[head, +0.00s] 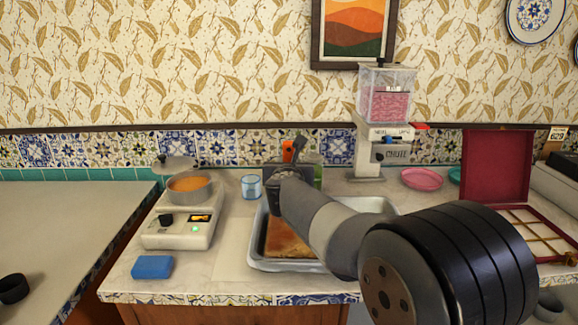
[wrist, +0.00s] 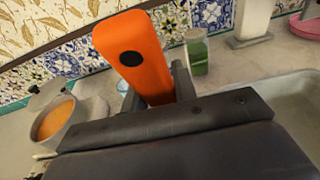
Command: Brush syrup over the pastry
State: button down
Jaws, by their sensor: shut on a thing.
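My gripper (head: 291,160) is shut on an orange-handled tool (head: 289,150), whose handle has a dark round spot near its end in the wrist view (wrist: 137,58). The tool's lower end is hidden, so I cannot see bristles or whether it touches anything. The brown pastry (head: 286,240) lies in a grey metal tray (head: 255,262), partly covered by my arm. My gripper appears over the far part of the tray. A pot of amber liquid (head: 189,187) sits on a cream hot plate (head: 172,238) to the left; it also shows in the wrist view (wrist: 54,120).
A blue block (head: 152,267) lies at the counter's front left. A dispenser (head: 383,150), a pink plate (head: 422,179) and an open red box (head: 497,165) are to the right.

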jog(key=shift+s+f+b+v, duration=0.25)
jog(key=shift+f+b+v, duration=1.05)
jog(key=shift+v, duration=6.5)
jog(key=shift+r+x, duration=0.15)
jog(key=shift+x, duration=0.85)
jog(key=shift+r+x, duration=0.1)
jog(key=shift+x, duration=0.9)
jog(key=r+x, duration=0.1)
jog(key=x, duration=0.6)
jog(key=shift+w, duration=0.15)
